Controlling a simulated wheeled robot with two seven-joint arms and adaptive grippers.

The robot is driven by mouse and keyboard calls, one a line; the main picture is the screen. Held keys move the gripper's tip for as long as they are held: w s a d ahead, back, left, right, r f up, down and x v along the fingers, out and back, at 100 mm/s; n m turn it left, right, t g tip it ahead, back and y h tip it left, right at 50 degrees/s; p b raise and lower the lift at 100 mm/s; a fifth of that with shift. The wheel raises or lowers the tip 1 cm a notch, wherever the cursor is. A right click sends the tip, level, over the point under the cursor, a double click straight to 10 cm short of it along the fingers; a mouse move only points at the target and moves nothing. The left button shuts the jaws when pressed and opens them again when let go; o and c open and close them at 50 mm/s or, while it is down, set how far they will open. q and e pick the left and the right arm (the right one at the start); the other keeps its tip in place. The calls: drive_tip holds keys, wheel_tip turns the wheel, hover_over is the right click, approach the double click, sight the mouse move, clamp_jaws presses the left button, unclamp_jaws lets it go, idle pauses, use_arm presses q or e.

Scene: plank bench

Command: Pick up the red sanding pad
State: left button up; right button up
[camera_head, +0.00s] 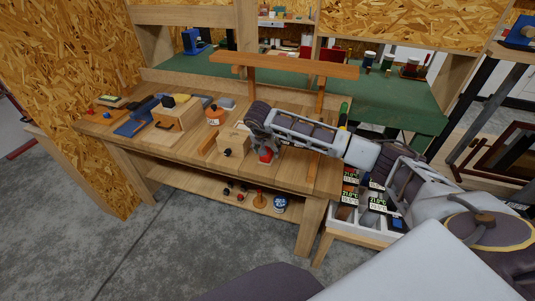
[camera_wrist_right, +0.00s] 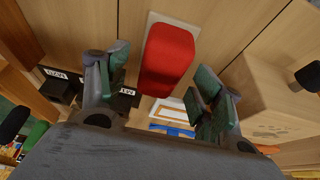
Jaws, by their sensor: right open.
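The red sanding pad (camera_head: 265,156) lies on the plank bench (camera_head: 190,143) near its front edge, partly hidden by my right gripper (camera_head: 262,142) just above it. In the right wrist view the red pad (camera_wrist_right: 168,55) is a rounded block with a pale sheet or base showing around its edges. The fingers of my right gripper (camera_wrist_right: 162,75) stand apart, one to each side of the pad's near end. They hold nothing, and I cannot tell whether they touch the pad. My left gripper is not in view.
A wooden box with a black knob (camera_head: 232,142) stands just left of the pad. Labelled black boxes (camera_wrist_right: 122,97) lie near the left finger. An orange-and-white container (camera_head: 214,116) is further left. A wooden beam (camera_head: 285,65) spans above the bench. A white crate (camera_head: 345,217) stands right.

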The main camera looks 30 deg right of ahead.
drive_tip(key=shift+x, duration=0.9)
drive_tip(key=c, duration=1.1)
